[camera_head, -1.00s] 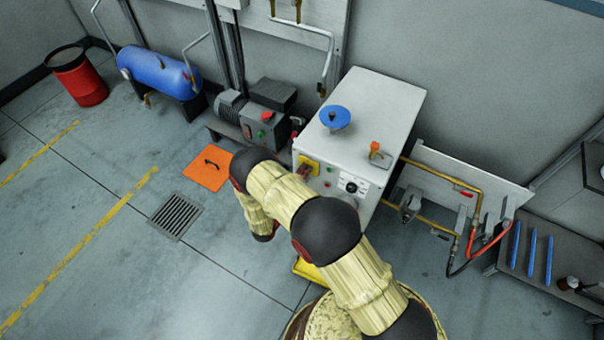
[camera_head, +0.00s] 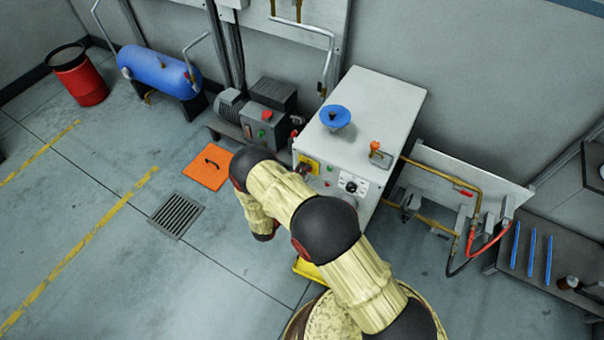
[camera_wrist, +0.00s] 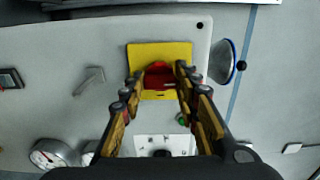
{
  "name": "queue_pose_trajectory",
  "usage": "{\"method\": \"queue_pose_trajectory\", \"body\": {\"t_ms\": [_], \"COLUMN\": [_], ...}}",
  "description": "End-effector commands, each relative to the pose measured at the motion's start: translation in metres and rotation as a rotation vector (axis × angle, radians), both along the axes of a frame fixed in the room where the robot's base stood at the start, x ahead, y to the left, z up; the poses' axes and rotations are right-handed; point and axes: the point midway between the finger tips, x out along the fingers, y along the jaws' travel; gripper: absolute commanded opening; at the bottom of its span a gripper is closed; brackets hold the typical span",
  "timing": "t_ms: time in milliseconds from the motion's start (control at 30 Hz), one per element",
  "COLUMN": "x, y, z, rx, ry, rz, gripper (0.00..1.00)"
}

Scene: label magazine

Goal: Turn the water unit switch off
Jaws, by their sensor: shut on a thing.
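The water unit (camera_head: 370,95) is a white cabinet against the wall in the head view. Its switch has a red handle (camera_wrist: 158,78) on a yellow plate (camera_wrist: 172,50), near the top of the front panel. The yellow plate also shows in the head view (camera_head: 313,164), partly hidden by my arm. My gripper (camera_wrist: 159,73) has its two fingers on either side of the red handle and is shut on it. In the head view the fingers are mostly hidden behind my arm, and the handle's exact angle is hard to read.
A black dial on a white plate (camera_head: 351,186) sits beside the switch. A blue round fitting (camera_head: 335,117) and an orange-handled valve (camera_head: 376,150) are on the cabinet top. A motor unit (camera_head: 263,118) stands left; brass pipes (camera_head: 438,175) run right.

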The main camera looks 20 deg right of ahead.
Motion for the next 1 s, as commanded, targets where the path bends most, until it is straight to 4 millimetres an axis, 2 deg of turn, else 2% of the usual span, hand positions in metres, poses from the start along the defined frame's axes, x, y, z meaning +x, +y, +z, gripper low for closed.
{"method": "queue_pose_trajectory", "body": {"t_ms": [133,167,467,800,1000], "x": [0.000,0.000,0.000,-0.001,-0.018], "y": [0.001,0.001,0.001,0.002,0.020], "z": [-0.001,-0.001,-0.001,0.000,0.000], "rx": [0.001,0.001,0.001,0.001,-0.001], "ry": [0.002,0.002,0.001,0.001,0.001], "rz": [0.004,0.004,0.002,0.002,0.005], "gripper": [0.06,0.33,0.50,0.50,0.50]}}
